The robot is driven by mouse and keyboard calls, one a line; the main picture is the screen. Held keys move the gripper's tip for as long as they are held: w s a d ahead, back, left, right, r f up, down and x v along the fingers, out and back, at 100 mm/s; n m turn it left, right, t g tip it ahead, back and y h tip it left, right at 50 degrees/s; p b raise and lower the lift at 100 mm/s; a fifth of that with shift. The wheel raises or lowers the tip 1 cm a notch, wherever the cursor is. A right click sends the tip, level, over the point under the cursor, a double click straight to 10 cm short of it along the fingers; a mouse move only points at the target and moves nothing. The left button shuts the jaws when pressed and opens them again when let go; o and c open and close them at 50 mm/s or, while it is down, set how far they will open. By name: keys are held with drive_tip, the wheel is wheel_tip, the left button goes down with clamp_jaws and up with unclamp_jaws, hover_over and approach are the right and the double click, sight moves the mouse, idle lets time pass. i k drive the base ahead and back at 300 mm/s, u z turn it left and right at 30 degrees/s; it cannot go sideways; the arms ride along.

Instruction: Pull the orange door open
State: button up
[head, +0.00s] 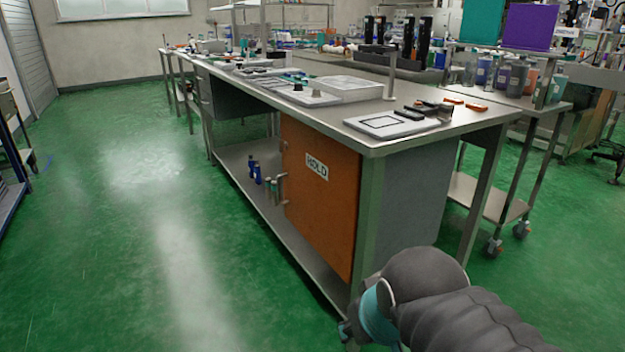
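The orange door (318,205) is the front of a grey cabinet under the long steel bench, and it carries a white label reading HOLD. It looks shut, its face lying about flush with the bench front. A metal handle (281,188) stands on its left edge. My arm comes in from the lower right, dark grey with a teal band. My gripper is not clearly visible; only a small dark part shows past the teal band, in front of the bench's near leg and apart from the door and handle.
Blue bottles (256,172) stand on the bench's low shelf (232,168), left of the handle. The bench top (345,112) holds trays and tools. A wheeled cart (490,200) stands to the right. The green floor (150,230) left of the bench is clear.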

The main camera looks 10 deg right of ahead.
sight(322, 174)
drive_tip(key=z, duration=0.1)
drive_tip(key=i, duration=0.65)
drive_tip(key=u, duration=0.65)
drive_tip(key=i, duration=0.55)
drive_tip(key=u, duration=0.5)
